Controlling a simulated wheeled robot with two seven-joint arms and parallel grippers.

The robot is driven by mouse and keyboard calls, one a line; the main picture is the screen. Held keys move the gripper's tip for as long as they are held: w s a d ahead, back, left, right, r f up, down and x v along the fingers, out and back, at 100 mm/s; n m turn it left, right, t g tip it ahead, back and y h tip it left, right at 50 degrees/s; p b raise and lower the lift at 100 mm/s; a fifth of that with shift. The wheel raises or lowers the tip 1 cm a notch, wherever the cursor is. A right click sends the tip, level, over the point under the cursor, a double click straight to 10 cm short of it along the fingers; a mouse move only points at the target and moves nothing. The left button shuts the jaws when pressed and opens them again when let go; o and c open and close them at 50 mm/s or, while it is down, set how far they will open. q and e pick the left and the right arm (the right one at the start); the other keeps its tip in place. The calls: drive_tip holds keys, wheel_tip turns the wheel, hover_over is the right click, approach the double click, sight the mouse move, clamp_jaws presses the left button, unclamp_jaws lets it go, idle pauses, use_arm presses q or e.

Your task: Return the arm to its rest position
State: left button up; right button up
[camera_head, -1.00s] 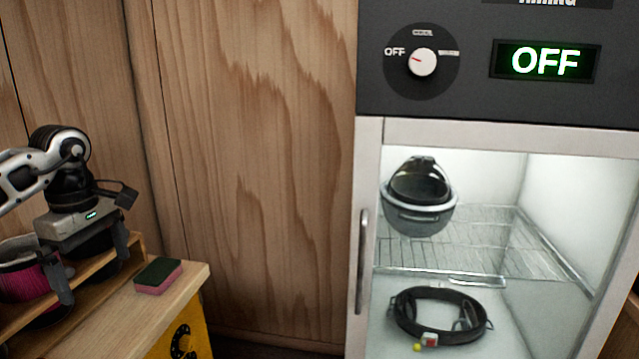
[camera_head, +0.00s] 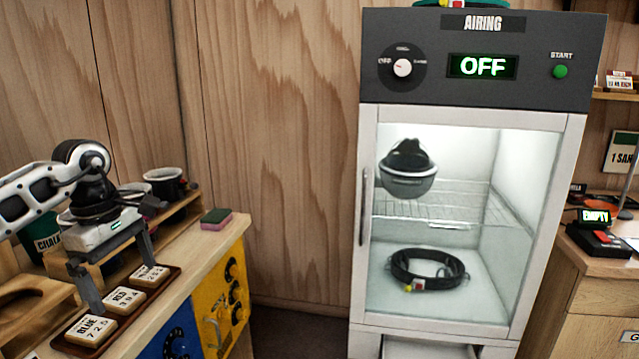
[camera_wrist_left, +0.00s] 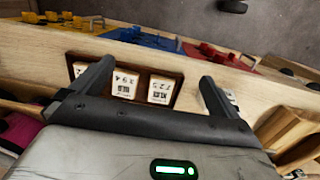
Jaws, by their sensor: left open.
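My left gripper (camera_head: 123,284) is at the left in the head view, its fingers apart and pointing down over a dark tray (camera_head: 62,345) of white number tiles. The near tile (camera_head: 91,331) reads BLUE, the middle one (camera_head: 125,300) RED; the far tile (camera_head: 151,274) is partly behind a finger. No object shows between the fingers. In the left wrist view the open fingers (camera_wrist_left: 156,75) span part of the tray (camera_wrist_left: 178,82), with the tiles beyond them. I cannot tell whether the fingertips touch anything. My right gripper is not in view.
A wooden bench with a yellow front (camera_head: 232,300) carries a sponge (camera_head: 216,219) and a shelf with cups (camera_head: 165,184). The airing cabinet (camera_head: 482,60) reads OFF; its door is shut on a helmet (camera_head: 407,178) and a black strap ring (camera_head: 428,280). Another desk (camera_head: 590,262) stands right.

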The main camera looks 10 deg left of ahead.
use_arm(q)
drive_tip(key=d+f+n+h, duration=0.1)
drive_tip(key=d+f+h, duration=0.25)
drive_tip(key=d, duration=0.55)
drive_tip(key=d+f+h, duration=0.3)
drive_tip(key=d+f, duration=0.2)
drive_tip(key=d, duration=0.5)
drive_tip(key=s+d+r+n+t+h, duration=0.1)
drive_tip(key=s+d+n+t+h, duration=0.15)
drive_tip(key=d+n+h, duration=0.45)
drive_tip(key=s+d+r+n+t+h, duration=0.1)
drive_tip(key=s+d+n+t+h, duration=0.2)
drive_tip(key=d+n, duration=0.45)
drive_tip(key=s+a+f+m+t+y, duration=0.1)
drive_tip(key=s+a+f+m+y, duration=0.2)
drive_tip(key=f+m, duration=0.4)
drive_tip(key=s+a+f+m+t+y, duration=0.2)
drive_tip(key=s+a+f+m+y, duration=0.2)
drive_tip(key=m, duration=1.2)
drive_tip(key=s+a+f+m+t+y, duration=0.1)
drive_tip(key=s+a+f+m+y, duration=0.3)
drive_tip(key=f+m, duration=0.8)
drive_tip(key=s+y, duration=0.2)
drive_tip(key=y, duration=0.1)
drive_tip(key=shift+s, duration=0.25)
drive_tip(key=shift+t+y, duration=0.25)
